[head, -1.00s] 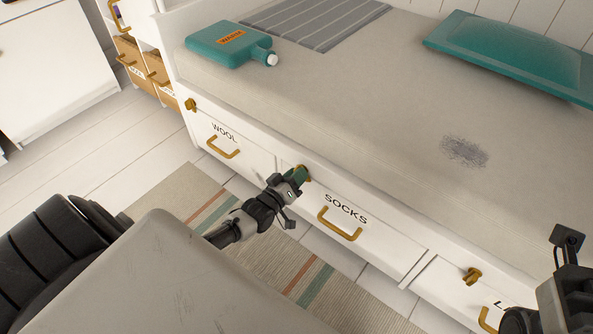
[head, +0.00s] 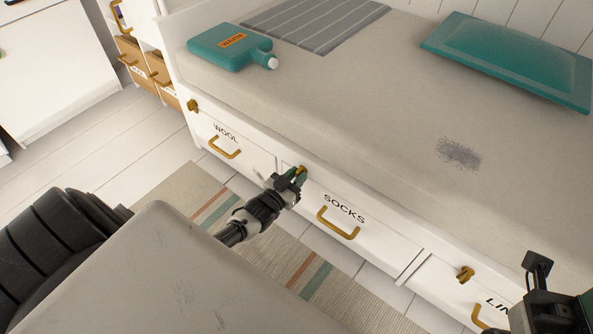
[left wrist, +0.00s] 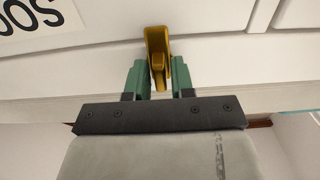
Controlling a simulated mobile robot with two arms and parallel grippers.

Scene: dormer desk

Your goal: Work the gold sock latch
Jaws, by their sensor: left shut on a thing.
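The gold sock latch (head: 302,170) sits at the upper left corner of the white SOCKS drawer (head: 374,247). My left gripper (head: 298,175) reaches it from the front and is shut on it. In the left wrist view the gold latch (left wrist: 157,45) stands between the two green fingers (left wrist: 157,82), with part of the upside-down SOCKS label at the upper left. In the head view the fingers partly hide the latch, so its exact angle is unclear. The drawer's gold handle (head: 338,226) is clear of the gripper. My right arm shows at the lower right; its fingertips are not clear.
The WOOL drawer (head: 253,160) is left and another latched drawer (head: 440,285) right; the drawer fronts look flush. Above is the bed (head: 330,105) with a teal bottle (head: 229,50) and teal pillow (head: 515,60). A striped rug (head: 335,298) lies on the floor.

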